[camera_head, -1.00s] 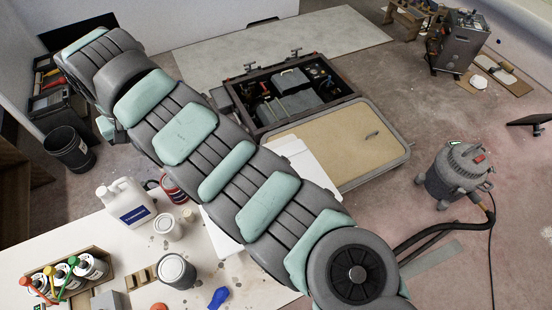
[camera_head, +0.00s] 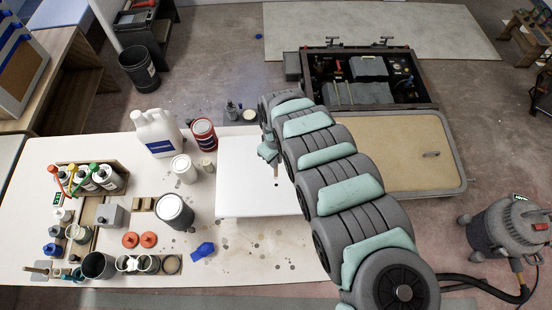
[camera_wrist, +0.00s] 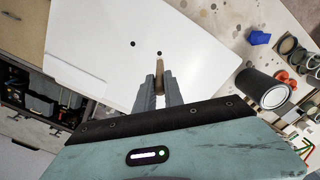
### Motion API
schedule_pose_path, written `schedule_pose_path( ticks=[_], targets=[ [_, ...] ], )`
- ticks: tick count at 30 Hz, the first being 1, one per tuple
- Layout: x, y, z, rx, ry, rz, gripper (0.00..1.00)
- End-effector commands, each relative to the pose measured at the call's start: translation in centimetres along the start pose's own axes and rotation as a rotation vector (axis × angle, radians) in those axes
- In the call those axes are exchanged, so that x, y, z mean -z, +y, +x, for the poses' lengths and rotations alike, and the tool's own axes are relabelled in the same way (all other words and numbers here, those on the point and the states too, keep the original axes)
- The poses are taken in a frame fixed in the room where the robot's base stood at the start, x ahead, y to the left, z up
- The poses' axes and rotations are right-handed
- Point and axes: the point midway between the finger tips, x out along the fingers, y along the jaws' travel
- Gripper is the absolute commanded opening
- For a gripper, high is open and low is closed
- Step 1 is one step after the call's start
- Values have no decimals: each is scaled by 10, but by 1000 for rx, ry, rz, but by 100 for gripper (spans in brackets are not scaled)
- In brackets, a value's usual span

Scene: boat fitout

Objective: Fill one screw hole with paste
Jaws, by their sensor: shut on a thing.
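A flat white panel (camera_head: 243,185) lies on the workbench. In the wrist view the panel (camera_wrist: 95,40) shows two small dark holes, one on the left (camera_wrist: 132,43) and one on the right (camera_wrist: 159,53). My gripper (camera_wrist: 159,92) is shut on a slim tan stick-like tool (camera_wrist: 159,70), pointing at the panel. The tool's tip appears right beside the right hole in the picture; whether it touches the panel I cannot tell. In the head view my gripper (camera_head: 270,153) is over the panel, partly hidden by my arm. No paste can be made out on the tool.
The workbench (camera_head: 130,210) holds a white jug (camera_head: 157,132), a red tin (camera_head: 203,134), a grey can (camera_head: 175,211), a blue crumpled thing (camera_head: 203,250) and a bottle rack (camera_head: 118,168). An open hatch box (camera_head: 350,112) and a vacuum (camera_head: 508,230) stand beyond. The panel's left part is clear.

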Motion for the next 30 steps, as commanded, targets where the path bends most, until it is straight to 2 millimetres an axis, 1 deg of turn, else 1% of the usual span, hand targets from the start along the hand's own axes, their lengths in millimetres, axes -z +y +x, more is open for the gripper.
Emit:
schedule_pose_path(
  ticks=[5, 15, 18, 22, 30],
  targets=[
    [0, 0, 12, 0, 1, 0, 0],
    [1, 0, 48, 0, 1, 3, 0],
    [1, 1, 55, 0, 1, 3, 0],
    [1, 1, 58, -1, 1, 3, 0],
    [0, 1, 57, -1, 1, 3, 0]
  ],
)
